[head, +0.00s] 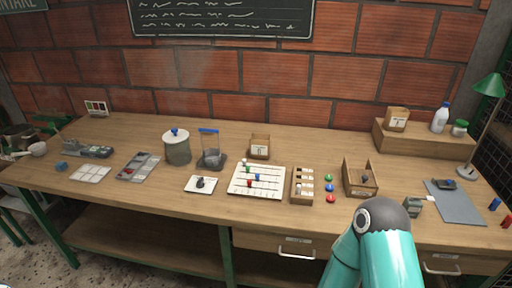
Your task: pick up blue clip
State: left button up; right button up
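Several small blue things lie on the wooden workbench, and at this size I cannot tell for sure which is the blue clip. A small upright blue piece (494,204) stands at the far right edge beside a red one (506,221). A blue block (61,165) lies at the far left. A blue disc (330,187) lies in the middle between green and red discs, and a blue piece (257,177) sits on the white board. A teal arm of mine rises at the lower right, in front of the bench; its gripper does not show. My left gripper is out of view.
A white board (244,191), a slotted wooden box (301,197) and an open wooden box (373,190) stand mid-bench. A grey mat (460,212), a green lamp (490,86) and a raised wooden shelf (450,151) are at right. The bench's back strip is mostly clear.

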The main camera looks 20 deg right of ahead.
aim_at(496, 202)
jog(key=u, duration=1.75)
jog(key=i, duration=0.1)
jog(key=z, duration=2.95)
jog(key=i, duration=0.65)
jog(key=z, duration=1.05)
jog(key=k, duration=0.85)
jog(key=z, duration=0.2)
jog(key=i, duration=0.75)
